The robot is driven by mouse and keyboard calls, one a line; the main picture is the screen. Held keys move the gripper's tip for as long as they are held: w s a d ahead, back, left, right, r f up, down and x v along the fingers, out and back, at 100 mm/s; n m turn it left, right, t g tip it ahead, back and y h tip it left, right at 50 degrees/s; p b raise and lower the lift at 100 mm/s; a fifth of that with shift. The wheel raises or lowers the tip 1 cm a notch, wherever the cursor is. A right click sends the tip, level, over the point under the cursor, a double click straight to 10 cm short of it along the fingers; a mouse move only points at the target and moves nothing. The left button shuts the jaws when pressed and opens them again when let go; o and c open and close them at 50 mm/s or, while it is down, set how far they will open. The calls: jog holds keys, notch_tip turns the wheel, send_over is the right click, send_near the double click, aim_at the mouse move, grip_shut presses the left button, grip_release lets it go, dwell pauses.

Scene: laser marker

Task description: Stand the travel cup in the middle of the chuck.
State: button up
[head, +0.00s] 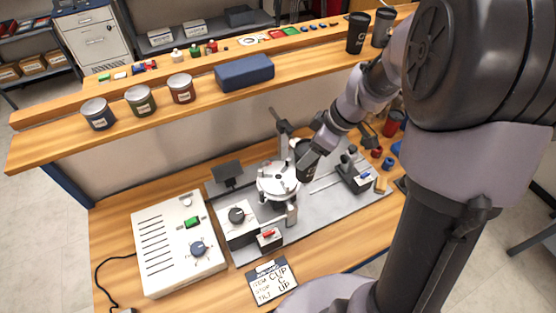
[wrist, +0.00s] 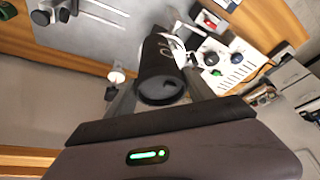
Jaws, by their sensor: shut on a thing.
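The travel cup (wrist: 160,72) is black with a pale mark on its side. In the wrist view it sits between the fingers of my gripper (wrist: 157,90), which is shut on it. In the head view the dark cup (head: 304,173) shows at my gripper (head: 308,158), beside the right edge of the chuck. The chuck (head: 272,185) is a round white plate with small jaws on the marker's rig. In the wrist view part of the chuck (wrist: 181,50) shows behind the cup. I cannot tell whether the cup touches the chuck.
A white control box (head: 165,255) stands left of the rig. A shelf above the bench carries jars (head: 140,101), a blue case (head: 244,73) and two black cups (head: 357,34).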

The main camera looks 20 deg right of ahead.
jog(key=w+a+f, duration=0.4)
jog(key=w+a, duration=0.1)
jog(key=a, duration=0.1)
jog(key=shift+a+f+b, duration=0.15)
jog(key=shift+a+b, duration=0.1)
jog(key=shift+b, duration=0.1)
jog(key=shift+s+f+b, duration=0.1)
jog(key=shift+f+b, duration=0.1)
jog(key=shift+b, duration=0.1)
jog(key=o, duration=0.8)
jog(key=shift+r, duration=0.1)
